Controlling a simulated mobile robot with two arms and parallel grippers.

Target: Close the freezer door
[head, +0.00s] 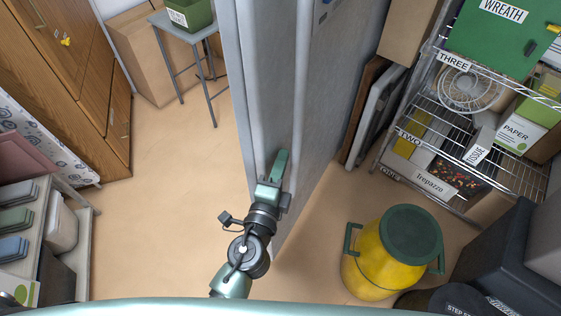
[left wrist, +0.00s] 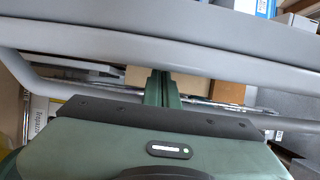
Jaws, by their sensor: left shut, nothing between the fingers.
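The freezer door (head: 325,100) stands as a tall grey panel in the middle of the head view, running down toward me. Its left side is pale and ridged, and its right side is flat grey with a small blue marking at the top. My left gripper (head: 279,162) is shut and empty, with its green fingers in front of the lower pale side. In the left wrist view, the shut fingers (left wrist: 161,88) point at a pale grey bar that crosses the picture. I cannot tell whether they touch it. The freezer's inside is not visible. My right gripper is not in view.
A yellow bin with a green lid (head: 398,250) stands right of the door on the floor. A wire shelf (head: 470,120) with labelled goods is at the right. Wooden cabinets (head: 75,70) and a grey stool (head: 185,45) are at the left. The floor left of the door is clear.

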